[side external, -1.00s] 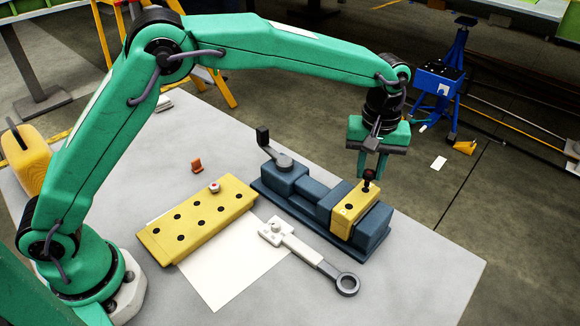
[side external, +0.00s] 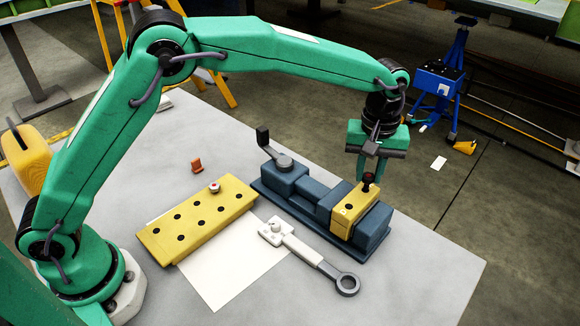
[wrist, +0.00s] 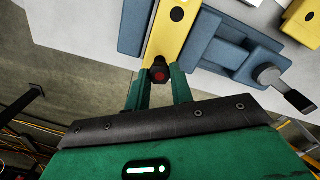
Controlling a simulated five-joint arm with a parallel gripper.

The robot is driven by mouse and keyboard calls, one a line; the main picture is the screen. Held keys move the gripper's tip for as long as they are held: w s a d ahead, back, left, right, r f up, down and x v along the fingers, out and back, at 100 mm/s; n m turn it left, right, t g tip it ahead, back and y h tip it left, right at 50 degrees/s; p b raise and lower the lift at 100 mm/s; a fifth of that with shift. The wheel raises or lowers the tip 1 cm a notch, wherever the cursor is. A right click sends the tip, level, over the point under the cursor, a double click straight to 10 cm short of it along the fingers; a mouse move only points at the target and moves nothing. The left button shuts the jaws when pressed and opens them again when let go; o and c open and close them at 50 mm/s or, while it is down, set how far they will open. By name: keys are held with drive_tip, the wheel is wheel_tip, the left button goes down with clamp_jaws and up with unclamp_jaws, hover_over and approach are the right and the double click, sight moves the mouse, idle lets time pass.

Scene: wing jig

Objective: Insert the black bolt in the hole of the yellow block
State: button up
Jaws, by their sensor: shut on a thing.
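The yellow block (side external: 357,207) is clamped in the blue vise (side external: 314,196), and a dark hole shows in its top face. The black bolt (side external: 368,180) has a red-marked head and stands about upright over the far end of the block. My gripper (side external: 371,179) is shut on the bolt from above. In the wrist view the bolt head (wrist: 160,72) sits between my two green fingers, at the near end of the yellow block (wrist: 169,35). The bolt's lower end is not clear, so I cannot tell how far it is in the block.
A grey-white tool (side external: 310,256) lies in front of the vise. A small orange part (side external: 196,166) stands behind the plate. The table's front right is clear.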

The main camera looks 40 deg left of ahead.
drive_tip(key=shift+f, duration=0.65)
drive_tip(key=shift+f, duration=0.3)
drive_tip(key=shift+f, duration=0.1)
drive_tip(key=o, duration=1)
drive_tip(key=shift+o, duration=0.2)
drive_tip(key=shift+r, duration=3.95)
